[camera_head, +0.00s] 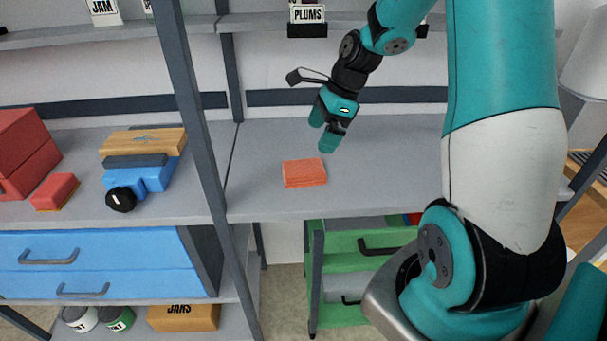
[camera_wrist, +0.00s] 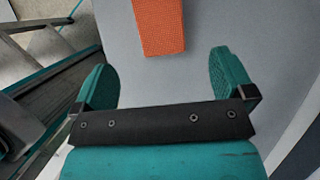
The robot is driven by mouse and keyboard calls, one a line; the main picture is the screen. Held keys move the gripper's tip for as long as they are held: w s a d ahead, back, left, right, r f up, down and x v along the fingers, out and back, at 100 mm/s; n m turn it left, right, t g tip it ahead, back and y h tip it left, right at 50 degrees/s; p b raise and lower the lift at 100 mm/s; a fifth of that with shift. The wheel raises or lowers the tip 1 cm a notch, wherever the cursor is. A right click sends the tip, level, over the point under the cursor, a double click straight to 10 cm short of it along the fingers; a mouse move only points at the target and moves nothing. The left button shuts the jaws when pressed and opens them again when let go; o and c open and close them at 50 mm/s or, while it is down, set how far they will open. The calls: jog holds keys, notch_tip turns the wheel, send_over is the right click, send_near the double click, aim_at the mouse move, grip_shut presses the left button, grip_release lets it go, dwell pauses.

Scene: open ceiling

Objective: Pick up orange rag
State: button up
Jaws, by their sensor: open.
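The orange rag (camera_head: 304,173) lies folded flat on the grey shelf, near its front edge, in the head view. In the wrist view the rag (camera_wrist: 159,26) shows at the top centre, cut off by the picture's edge. My gripper (camera_head: 323,131) is above the shelf, up and to the right of the rag in the head view. In the wrist view my gripper (camera_wrist: 165,78) has its two teal fingers wide apart with nothing between them. The rag lies beyond the fingertips, apart from them.
A dark upright post (camera_head: 197,130) stands left of the rag. Left of it are a blue tool with a wooden block (camera_head: 142,142) and red boxes (camera_head: 22,155). A shelf with a PLUMS holder (camera_head: 307,30) hangs above. The grey surface (camera_head: 395,165) right of the rag is clear.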

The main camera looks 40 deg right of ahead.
aim_at(305, 167)
jog(key=x, duration=1)
jog(key=shift+a+f+p, duration=0.25)
jog(key=shift+a+p, duration=0.05)
jog(key=shift+f, duration=0.15)
jog(key=shift+c, duration=0.2)
jog(key=c, duration=0.9)
